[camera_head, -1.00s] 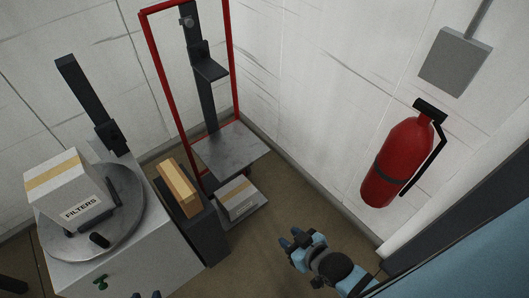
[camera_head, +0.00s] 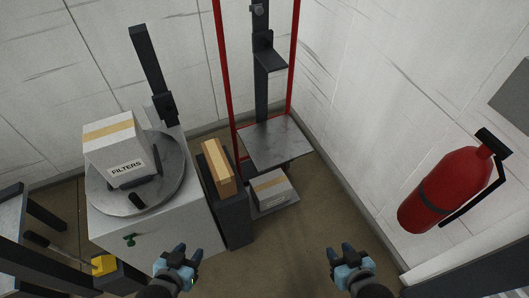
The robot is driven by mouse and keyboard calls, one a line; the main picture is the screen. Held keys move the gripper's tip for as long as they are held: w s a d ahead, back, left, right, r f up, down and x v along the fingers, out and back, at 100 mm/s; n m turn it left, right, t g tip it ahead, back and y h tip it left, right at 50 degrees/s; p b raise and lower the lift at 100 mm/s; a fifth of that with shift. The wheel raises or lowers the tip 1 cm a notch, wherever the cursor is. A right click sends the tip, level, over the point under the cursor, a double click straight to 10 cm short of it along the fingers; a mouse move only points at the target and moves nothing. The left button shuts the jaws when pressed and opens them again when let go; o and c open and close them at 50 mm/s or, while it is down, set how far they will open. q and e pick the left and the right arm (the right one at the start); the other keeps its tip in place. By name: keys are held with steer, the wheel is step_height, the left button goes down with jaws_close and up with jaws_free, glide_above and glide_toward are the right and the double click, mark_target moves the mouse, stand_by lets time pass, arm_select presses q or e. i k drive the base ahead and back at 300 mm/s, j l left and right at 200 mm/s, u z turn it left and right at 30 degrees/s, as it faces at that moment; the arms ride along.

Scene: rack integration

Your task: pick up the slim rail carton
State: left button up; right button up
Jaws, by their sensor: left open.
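A slim brown carton with a lighter tape strip (camera_head: 217,168) stands upright in the top of a narrow dark stand (camera_head: 236,218), beside the grey cabinet. It appears to be the slim rail carton. My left gripper (camera_head: 189,251) is open and empty, in front of the cabinet and nearer to me than the carton. My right gripper (camera_head: 339,251) is open and empty over the floor, to the right of the carton. Neither gripper touches the carton. The carton's lower part is hidden inside the stand.
A white FILTERS box (camera_head: 117,150) sits on a round turntable (camera_head: 172,183) on the cabinet (camera_head: 180,235). A red-framed lift with a metal plate (camera_head: 275,146) stands behind; another carton (camera_head: 270,188) lies below it. A fire extinguisher (camera_head: 446,188) hangs at right. The centre floor is clear.

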mark_target(223, 176)
steer(key=i+l+u, duration=0.2)
steer(key=i+l, duration=0.15)
steer(key=i, duration=0.15)
steer(key=i+l+u, duration=0.25)
steer(key=i+l, duration=0.2)
steer(key=i, duration=0.1)
